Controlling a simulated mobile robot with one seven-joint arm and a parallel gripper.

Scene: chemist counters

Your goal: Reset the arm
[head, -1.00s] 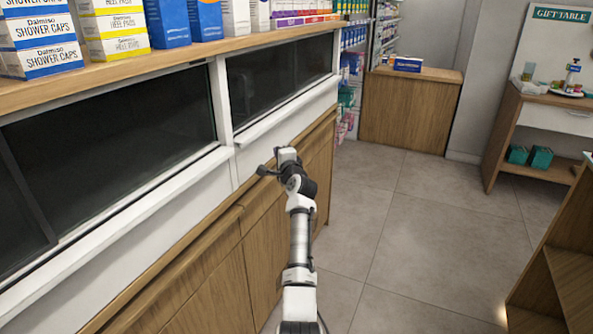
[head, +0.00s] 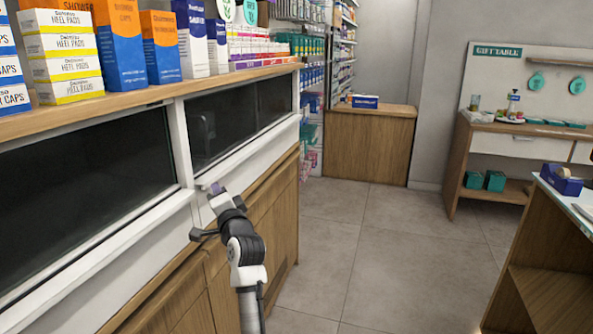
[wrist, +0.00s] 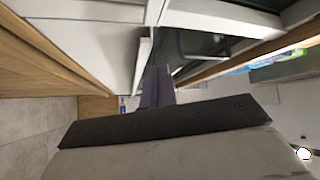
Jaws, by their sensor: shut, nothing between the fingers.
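My gripper (head: 215,188) is at the end of my white and black arm, in front of the left-hand counter near the ledge below its dark glass panels. In the wrist view its dark purple fingers (wrist: 157,88) are together, with nothing seen between them. The head view shows it small and partly from behind, so the gap to the white ledge (head: 160,215) cannot be told exactly.
The left counter's wooden top (head: 140,97) carries several product boxes (head: 115,45). Clear tiled floor (head: 350,240) lies right of my arm. A gift table (head: 500,135) and a wooden counter (head: 365,145) stand at the back. Another counter (head: 560,250) is at right.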

